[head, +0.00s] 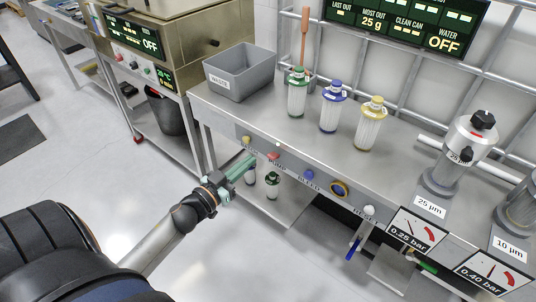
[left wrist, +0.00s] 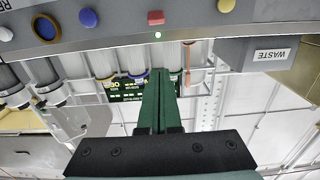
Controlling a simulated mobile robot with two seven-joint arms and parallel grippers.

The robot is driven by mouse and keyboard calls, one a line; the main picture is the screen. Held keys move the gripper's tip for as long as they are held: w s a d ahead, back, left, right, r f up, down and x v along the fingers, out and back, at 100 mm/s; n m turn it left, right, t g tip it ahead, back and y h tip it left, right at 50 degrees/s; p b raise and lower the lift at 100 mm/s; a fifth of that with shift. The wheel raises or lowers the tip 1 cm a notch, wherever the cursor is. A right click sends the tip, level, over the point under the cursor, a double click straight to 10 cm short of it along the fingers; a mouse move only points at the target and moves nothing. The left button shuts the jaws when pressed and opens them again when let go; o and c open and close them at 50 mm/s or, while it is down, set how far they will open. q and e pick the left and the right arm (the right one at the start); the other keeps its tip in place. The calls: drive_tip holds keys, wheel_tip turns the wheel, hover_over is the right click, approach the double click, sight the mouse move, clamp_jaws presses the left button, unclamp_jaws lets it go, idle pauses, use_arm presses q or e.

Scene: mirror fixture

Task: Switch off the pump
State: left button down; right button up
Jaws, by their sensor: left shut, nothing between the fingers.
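The front rail of the bench carries a row of controls. A red switch (head: 274,156) sits above a label that seems to read PUMP; it also shows in the left wrist view (left wrist: 156,17), with a small lit green lamp (left wrist: 157,35) beside it. My left gripper (head: 252,159) has green fingers, shut and empty, just left of the red switch in the head view and apart from it as far as I can tell. In the left wrist view the closed fingertips (left wrist: 160,72) point toward the lamp and switch. My right gripper is not in view.
Other controls are a yellow button (head: 246,140), a blue button (head: 309,174), a yellow-ringed dark knob (head: 339,188) and a white knob (head: 369,210). A grey waste bin (head: 240,72) and capped filter bottles (head: 331,108) stand on the bench. A wall display (head: 440,38) reads WATER OFF.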

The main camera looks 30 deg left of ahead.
use_arm(q)
drive_tip(key=b, duration=0.1)
hover_over(270, 156)
drive_tip(key=shift+f, duration=0.1)
drive_tip(key=f, duration=0.1)
drive_tip(key=s+f+b, duration=0.1)
drive_tip(key=shift+f+b, duration=0.3)
drive_tip(key=shift+f, duration=0.05)
drive_tip(key=shift+s+f, duration=0.15)
drive_tip(key=shift+f, duration=0.35)
drive_tip(key=shift+s, duration=0.1)
drive_tip(key=shift+f+b, duration=0.1)
drive_tip(key=shift+b, duration=0.3)
